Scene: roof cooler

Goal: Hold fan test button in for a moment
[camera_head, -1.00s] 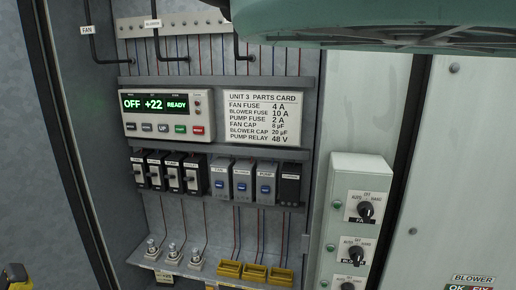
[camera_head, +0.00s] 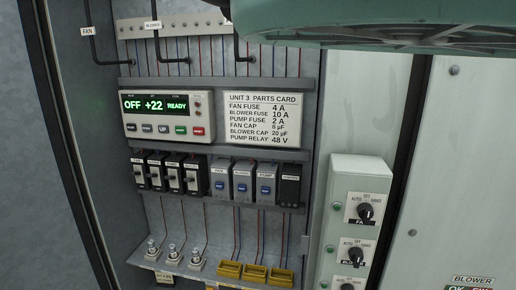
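The relay labelled FAN (camera_head: 220,177) is a grey block in the row below the controller, inside the open cabinet. A blue button (camera_head: 219,186) is on its front; I cannot read any test marking on it. Similar grey blocks with blue buttons stand to its right, the blower relay (camera_head: 242,180) and the pump relay (camera_head: 265,182). Nothing touches or covers the fan relay. My gripper is not in view.
A controller (camera_head: 168,114) reads OFF +22 READY. Black breakers (camera_head: 166,172) sit left of the relays. A switch box (camera_head: 359,225) with knobs stands on the right. A green housing (camera_head: 400,22) overhangs the top right. Yellow holders (camera_head: 254,273) are below.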

